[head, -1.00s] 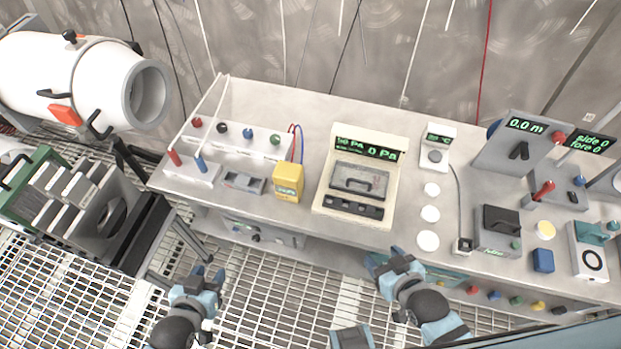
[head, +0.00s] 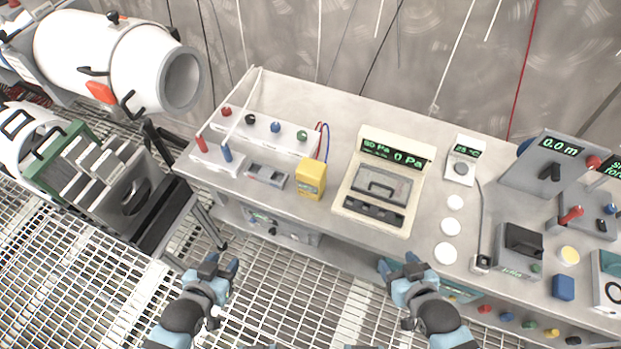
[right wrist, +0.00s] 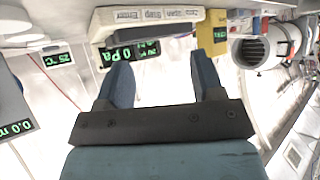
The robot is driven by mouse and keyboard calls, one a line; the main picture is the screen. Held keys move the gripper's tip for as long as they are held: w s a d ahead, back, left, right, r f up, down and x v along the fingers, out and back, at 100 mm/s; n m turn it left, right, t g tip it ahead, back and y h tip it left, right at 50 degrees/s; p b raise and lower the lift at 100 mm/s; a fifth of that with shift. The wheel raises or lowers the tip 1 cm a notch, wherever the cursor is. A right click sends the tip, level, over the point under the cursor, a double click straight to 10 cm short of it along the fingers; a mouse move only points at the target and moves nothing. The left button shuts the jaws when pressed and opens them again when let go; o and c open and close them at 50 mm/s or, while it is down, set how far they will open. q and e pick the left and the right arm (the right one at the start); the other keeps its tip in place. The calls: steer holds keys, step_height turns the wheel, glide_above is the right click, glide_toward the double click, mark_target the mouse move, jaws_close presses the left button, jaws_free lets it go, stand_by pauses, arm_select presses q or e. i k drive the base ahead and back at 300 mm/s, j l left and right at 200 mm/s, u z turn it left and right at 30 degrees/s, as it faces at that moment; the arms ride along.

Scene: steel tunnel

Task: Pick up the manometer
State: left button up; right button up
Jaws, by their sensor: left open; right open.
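The device I take for the manometer is a cream box (head: 347,199) with green "Pa" readouts, a grey panel with a handle, and dark keys at its front. It stands on the grey bench near its front edge. My left gripper (head: 221,264) is open and empty before the bench, left of the device. My right gripper (head: 398,266) is open and empty, just off the bench front, below the device in the picture. Its two fingers also show in the right wrist view (right wrist: 162,75).
A yellow meter (head: 311,178) stands left of the cream box. White discs (head: 446,253) and a small temperature display (head: 463,160) are to its right. The bench (head: 345,112) is clear behind it. A white cylinder (head: 120,60) and grating floor (head: 290,300) lie left and in front.

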mark_target(310, 173)
steer(key=i+j, duration=0.1)
steer(key=j, duration=0.5)
steer(key=i+j, duration=0.1)
steer(key=j, duration=0.55)
steer(key=i+j, duration=0.1)
steer(key=j, duration=0.5)
steer(key=j+z, duration=0.1)
steer(key=z, duration=0.75)
steer(key=j+z, duration=0.15)
steer(key=z, duration=0.25)
